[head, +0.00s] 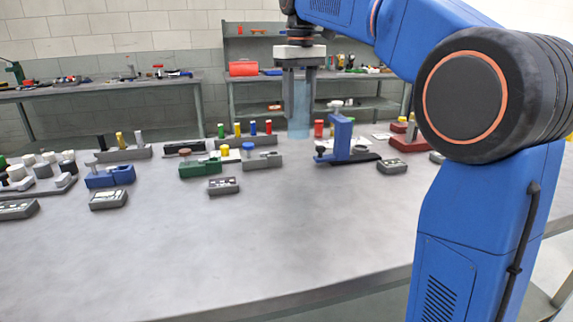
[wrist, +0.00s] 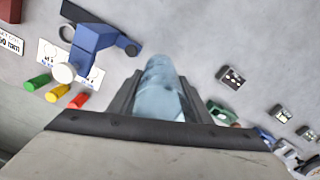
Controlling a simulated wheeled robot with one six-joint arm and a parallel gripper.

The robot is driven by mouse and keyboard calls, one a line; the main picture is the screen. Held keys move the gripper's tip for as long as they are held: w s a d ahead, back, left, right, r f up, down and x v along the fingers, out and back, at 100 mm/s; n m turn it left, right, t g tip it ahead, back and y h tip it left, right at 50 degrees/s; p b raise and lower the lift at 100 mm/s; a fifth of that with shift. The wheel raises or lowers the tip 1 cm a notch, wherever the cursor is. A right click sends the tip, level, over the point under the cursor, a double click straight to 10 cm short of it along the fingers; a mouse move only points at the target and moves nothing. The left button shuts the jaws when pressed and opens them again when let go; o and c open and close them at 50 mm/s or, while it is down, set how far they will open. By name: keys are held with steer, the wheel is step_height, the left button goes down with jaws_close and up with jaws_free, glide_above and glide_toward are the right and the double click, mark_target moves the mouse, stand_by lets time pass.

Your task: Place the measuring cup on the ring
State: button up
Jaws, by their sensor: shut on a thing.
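The measuring cup (head: 299,127) is a tall, clear, bluish cylinder. My gripper (head: 299,108) is shut on it, with one finger on each side, and holds it upright over the far part of the table. In the wrist view the cup (wrist: 160,90) stands between the dark fingers. A blue stand (head: 342,138) on a dark base is right of the cup; it also shows at the upper left of the wrist view (wrist: 95,37). A small dark ring (wrist: 67,33) shows beside the stand there. I cannot tell for certain that this is the task's ring.
Left of the cup are a grey block (head: 262,161) and a green block (head: 200,168). Red, yellow and green pegs stand behind them. A small grey box (head: 392,167) lies right of the stand. The table's front half (head: 230,240) is clear.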

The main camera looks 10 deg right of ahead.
mark_target(298, 139)
step_height(298, 139, down, 6)
steer(key=shift+w+a+r, duration=0.1)
steer(key=shift+w, duration=0.05)
steer(key=shift+f, duration=2.05)
steer(key=shift+f, duration=0.15)
steer(key=o, duration=1.1)
steer(key=shift+c, duration=0.2)
